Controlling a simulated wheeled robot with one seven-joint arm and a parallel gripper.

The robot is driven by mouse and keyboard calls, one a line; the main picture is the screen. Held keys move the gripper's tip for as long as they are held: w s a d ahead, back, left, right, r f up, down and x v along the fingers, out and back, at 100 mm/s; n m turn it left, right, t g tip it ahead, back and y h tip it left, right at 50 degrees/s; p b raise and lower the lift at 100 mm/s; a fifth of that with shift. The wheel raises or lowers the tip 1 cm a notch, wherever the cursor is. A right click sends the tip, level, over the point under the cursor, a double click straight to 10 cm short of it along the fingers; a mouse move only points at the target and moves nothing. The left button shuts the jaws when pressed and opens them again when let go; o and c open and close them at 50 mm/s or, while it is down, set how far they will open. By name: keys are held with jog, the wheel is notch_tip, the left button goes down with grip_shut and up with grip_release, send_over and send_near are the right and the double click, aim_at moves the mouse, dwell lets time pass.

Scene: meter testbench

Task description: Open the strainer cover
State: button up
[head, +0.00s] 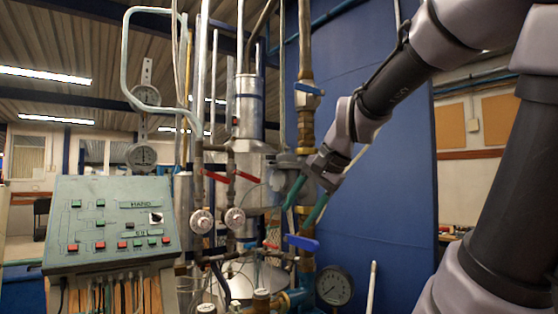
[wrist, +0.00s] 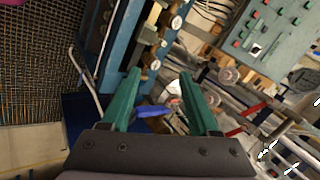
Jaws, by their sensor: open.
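My gripper (head: 299,214) is open, with its two green fingers pointing down and left in front of the pipework. It also shows in the wrist view (wrist: 160,76), with nothing held between the fingers. A grey rounded housing (head: 279,178) sits on the pipe just left of the fingers in the head view. It may be the strainer with its cover, but I cannot tell for sure. The fingers partly overlap the housing's right side, and contact cannot be made out.
A blue valve handle (head: 302,243) is just below the fingers; it shows between them in the wrist view (wrist: 153,111). Red levers (head: 216,177), a pressure gauge (head: 334,286) and vertical pipes crowd the area. A control panel (head: 112,222) stands left. A blue wall panel (head: 385,130) is behind.

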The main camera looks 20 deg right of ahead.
jog(key=w+r+m+y, duration=0.3)
jog(key=w+r+m, duration=0.3)
jog(key=w, duration=0.4)
jog(key=m+t+y, duration=0.5)
jog(key=m+t, duration=0.2)
jog(key=m, duration=0.5)
send_near(287, 156)
jog(key=w+d+r, duration=0.1)
jog(key=w+r, duration=0.2)
jog(key=x, duration=1)
jog(key=shift+w+r, duration=0.15)
jog(key=shift+r, duration=0.1)
grip_shut()
